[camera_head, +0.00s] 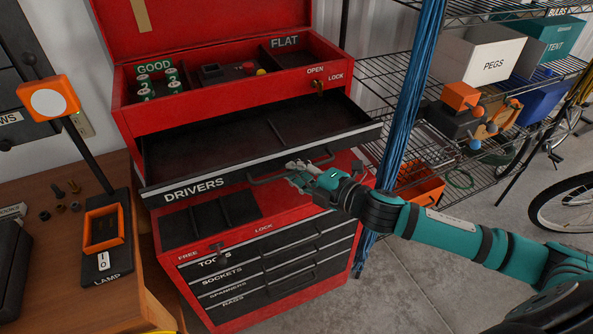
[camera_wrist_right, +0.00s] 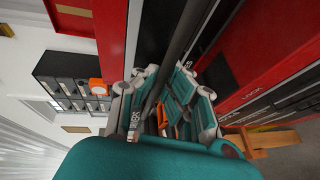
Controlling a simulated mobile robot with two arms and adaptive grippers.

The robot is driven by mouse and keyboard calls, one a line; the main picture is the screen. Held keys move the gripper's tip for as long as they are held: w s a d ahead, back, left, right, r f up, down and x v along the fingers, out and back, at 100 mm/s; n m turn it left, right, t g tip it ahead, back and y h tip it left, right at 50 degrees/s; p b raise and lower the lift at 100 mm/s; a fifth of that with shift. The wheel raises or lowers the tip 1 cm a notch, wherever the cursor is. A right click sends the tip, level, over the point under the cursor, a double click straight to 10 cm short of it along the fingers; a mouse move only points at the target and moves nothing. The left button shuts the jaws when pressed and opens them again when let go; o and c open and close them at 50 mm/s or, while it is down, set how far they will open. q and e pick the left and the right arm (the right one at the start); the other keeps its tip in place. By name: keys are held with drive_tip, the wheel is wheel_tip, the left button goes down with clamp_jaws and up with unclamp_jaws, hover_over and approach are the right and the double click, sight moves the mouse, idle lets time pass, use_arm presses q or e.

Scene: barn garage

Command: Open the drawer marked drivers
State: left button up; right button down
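The drawer marked drivers (camera_head: 222,178) is pulled well out of the red tool chest, and its black inside looks empty. Its dark bar handle (camera_head: 262,181) runs along the front. My right gripper (camera_head: 298,168) is at the right part of this handle. In the right wrist view the dark handle bar (camera_wrist_right: 187,42) passes between the fingers of the right gripper (camera_wrist_right: 162,90), which look shut on it. The left gripper is not in view.
The chest's top tray (camera_head: 300,60) is open above. Below are a recessed top and more drawers (camera_head: 275,270). A wooden bench with a lamp (camera_head: 105,235) stands close at left. A blue cable bundle (camera_head: 408,110) and wire shelves (camera_head: 385,72) are at right.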

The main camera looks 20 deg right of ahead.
drive_tip(key=c, duration=1.8)
unclamp_jaws()
drive_tip(key=shift+c, duration=0.2)
drive_tip(key=shift+o, duration=1.3)
drive_tip(key=shift+r, duration=0.1)
drive_tip(key=shift+o, duration=0.9)
drive_tip(key=shift+s, duration=0.1)
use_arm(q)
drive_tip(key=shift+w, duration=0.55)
use_arm(e)
drive_tip(key=v, duration=1.2)
